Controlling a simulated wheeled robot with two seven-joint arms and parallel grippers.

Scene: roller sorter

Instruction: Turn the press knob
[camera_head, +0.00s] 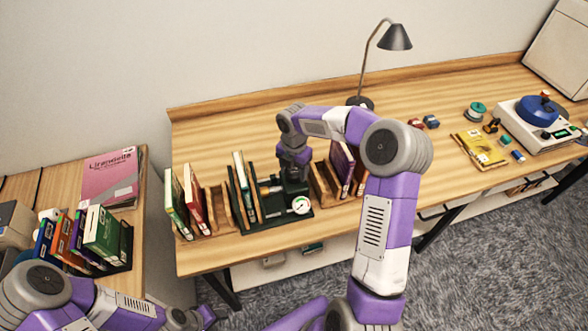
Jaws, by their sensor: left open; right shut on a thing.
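The press (305,213) is a dark green machine on the wooden desk, with a round white gauge (300,205) at its front. Books stand against its left side. My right gripper (293,172) points down onto the top of the press and is shut on the press knob. The gripper itself hides the knob and its fingertips. My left gripper (205,317) is open at the bottom edge, low in front of the desk and well away from the press.
Book racks stand close on both sides of the press, with books (183,200) at left and purple books (342,168) at right. A lamp (394,38) stands behind. A white turntable-like device (538,122) is far right.

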